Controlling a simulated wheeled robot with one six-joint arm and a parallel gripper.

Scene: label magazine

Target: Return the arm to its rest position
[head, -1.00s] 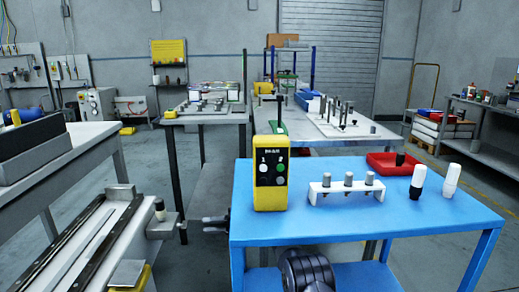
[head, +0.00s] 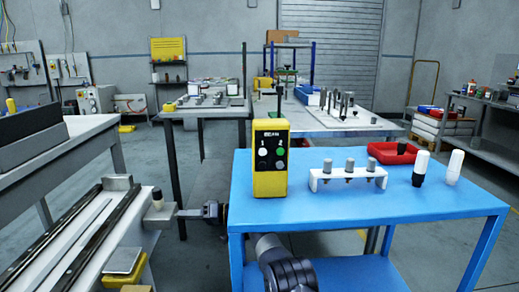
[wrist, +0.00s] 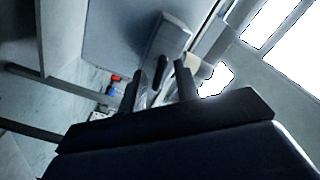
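My gripper (head: 182,213) is low at the left side of the blue table in the head view, pointing left toward the end of the grey railed machine. In the wrist view my gripper (wrist: 161,84) shows two dark fingers spread apart. A small dark upright part (wrist: 160,72) on a grey block appears beyond and between them; I see no contact. In the head view a small knob (head: 157,198) stands on the machine's end block, just left of my fingertips. My arm's lower links show beneath the front edge of the table.
The blue table (head: 350,210) carries a yellow button box (head: 271,178), a white holder with pegs (head: 347,178), a red tray (head: 390,152) and two bottles. The railed machine (head: 85,240) stands at left. Open floor lies between my arm and the back benches.

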